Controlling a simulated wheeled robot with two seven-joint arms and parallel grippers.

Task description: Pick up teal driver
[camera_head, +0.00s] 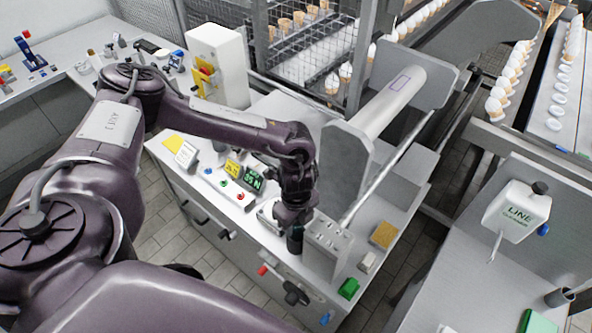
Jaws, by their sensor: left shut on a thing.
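My left gripper (295,232) points down over the workbench, just left of a grey block with holes in its top (327,243). It is shut on a small dark, upright thing (295,243), mostly hidden by the fingers. I cannot make out a teal colour on it, so I cannot tell from this view whether it is the teal driver. I cannot tell whether it touches the bench or the block. No other driver can be made out clearly. My right gripper is not in view.
A control panel with buttons and a green display (247,178) lies left of the gripper. A large roller (390,100) on grey brackets stands behind. A yellow-tan block (384,235) and a green block (349,289) sit right of the holed block.

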